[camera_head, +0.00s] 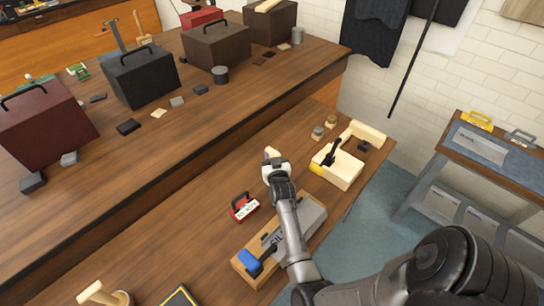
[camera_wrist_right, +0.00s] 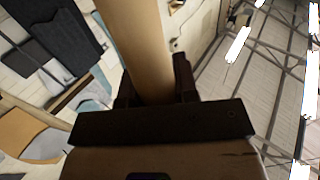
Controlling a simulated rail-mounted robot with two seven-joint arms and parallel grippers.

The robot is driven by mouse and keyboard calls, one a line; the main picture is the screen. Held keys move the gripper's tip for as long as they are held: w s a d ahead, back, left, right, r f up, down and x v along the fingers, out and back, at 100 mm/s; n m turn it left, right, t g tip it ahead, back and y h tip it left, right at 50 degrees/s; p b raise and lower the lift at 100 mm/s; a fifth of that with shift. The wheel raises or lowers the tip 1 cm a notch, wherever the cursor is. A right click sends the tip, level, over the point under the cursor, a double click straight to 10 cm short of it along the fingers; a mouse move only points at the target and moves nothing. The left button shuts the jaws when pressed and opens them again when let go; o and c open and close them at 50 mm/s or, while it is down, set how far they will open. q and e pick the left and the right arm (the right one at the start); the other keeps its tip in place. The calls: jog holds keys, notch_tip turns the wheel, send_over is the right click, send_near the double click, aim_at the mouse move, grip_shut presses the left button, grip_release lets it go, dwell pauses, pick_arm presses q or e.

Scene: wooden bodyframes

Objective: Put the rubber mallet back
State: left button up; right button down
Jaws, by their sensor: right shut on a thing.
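My right gripper (camera_head: 273,163) is over the lower wooden bench, near its middle. In the right wrist view it is shut on a round, pale wooden handle (camera_wrist_right: 138,50), which I take to be the rubber mallet's. The handle stands out between the two dark fingers (camera_wrist_right: 155,92) and runs out of the top of the picture. In the head view only a small tan tip (camera_head: 270,151) shows beyond the gripper. The mallet's head is not visible in either view. My left gripper is not in view.
A pale wooden block (camera_head: 340,172) with a black-handled tool lies right of the gripper. A red labelled box (camera_head: 243,207) and a board with a blue-ended tool (camera_head: 251,261) lie nearer. Toolboxes (camera_head: 140,77) stand on the raised shelf.

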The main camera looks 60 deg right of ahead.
jog(key=shift+r, duration=0.1)
jog(key=shift+f, duration=0.2)
jog(key=c, duration=0.9)
grip_release()
